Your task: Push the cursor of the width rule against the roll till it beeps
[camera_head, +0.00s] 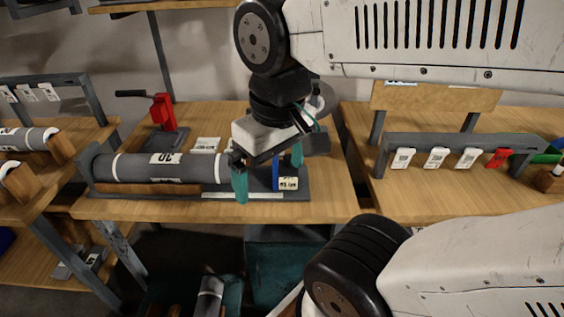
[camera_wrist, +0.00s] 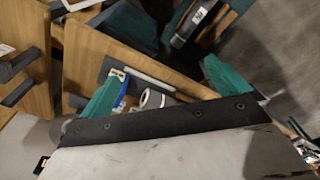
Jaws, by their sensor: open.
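A grey roll (camera_head: 140,168) with white bands and a label lies on the dark bed of the width rule (camera_head: 100,187) on the middle table. The blue cursor (camera_head: 275,178) stands to the right of the roll's right end, beside a small white display (camera_head: 288,184). My gripper (camera_head: 268,172) is open, its teal fingers over the right end of the rule, with the cursor showing between them. One finger hides part of the space between roll and cursor. In the wrist view my gripper (camera_wrist: 165,85) spans the blue cursor (camera_wrist: 122,93) and the roll's end (camera_wrist: 152,98). Contact cannot be told.
A red clamp-like tool (camera_head: 163,112) stands behind the roll. A rack with white tags and one red tag (camera_head: 498,158) is on the right table. More rolls (camera_head: 25,138) lie on the left shelf. A dark teal bin (camera_head: 285,255) is below the table.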

